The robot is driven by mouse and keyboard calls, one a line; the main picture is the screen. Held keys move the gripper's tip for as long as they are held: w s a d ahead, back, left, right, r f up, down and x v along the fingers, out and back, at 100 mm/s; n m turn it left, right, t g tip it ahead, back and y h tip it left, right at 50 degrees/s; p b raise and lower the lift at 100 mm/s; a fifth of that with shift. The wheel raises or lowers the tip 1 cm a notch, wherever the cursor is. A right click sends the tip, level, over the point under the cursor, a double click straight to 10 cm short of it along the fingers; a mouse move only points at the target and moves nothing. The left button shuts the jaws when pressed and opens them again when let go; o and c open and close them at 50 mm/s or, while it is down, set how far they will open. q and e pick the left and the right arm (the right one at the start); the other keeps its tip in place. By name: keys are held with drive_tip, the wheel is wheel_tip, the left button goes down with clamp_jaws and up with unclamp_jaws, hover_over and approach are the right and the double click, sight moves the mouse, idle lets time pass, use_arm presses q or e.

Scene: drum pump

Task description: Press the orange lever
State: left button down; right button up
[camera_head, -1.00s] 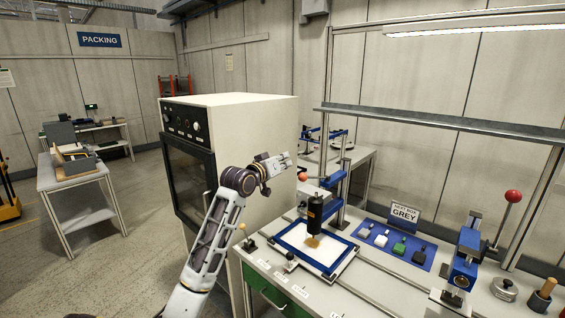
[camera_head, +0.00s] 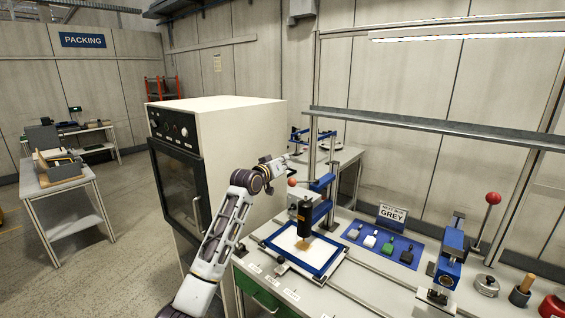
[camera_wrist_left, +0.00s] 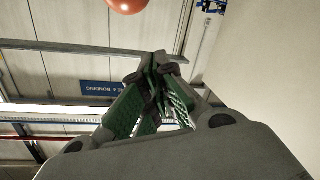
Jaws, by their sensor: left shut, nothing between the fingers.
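The orange lever shows as a round orange-red knob (camera_head: 292,182) on the left of the blue press (camera_head: 322,190), above the work table. The knob also shows at the top edge of the left wrist view (camera_wrist_left: 127,5), partly cut off. My left gripper (camera_head: 288,157) is just above and slightly behind the knob in the head view and looks apart from it. Its green-padded fingers (camera_wrist_left: 158,95) are closed together with nothing between them. The lever's arm is mostly hidden. My right gripper is out of view.
Under the press lies a blue-framed plate (camera_head: 285,262). To the right are a blue mat (camera_head: 352,238) with several small blocks, a grey sign (camera_head: 392,214) and a second press (camera_head: 447,262) with a red knob (camera_head: 493,198). A white oven cabinet (camera_head: 240,130) stands behind my left arm.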

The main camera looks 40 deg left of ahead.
use_arm(q)
drive_tip(key=f, duration=0.1)
drive_tip(key=s+d+f+p, duration=0.1)
drive_tip(key=f, duration=0.1)
drive_tip(key=shift+s+d, duration=0.2)
drive_tip(key=shift+d, duration=0.1)
idle(0.4)
drive_tip(key=shift+f, duration=0.15)
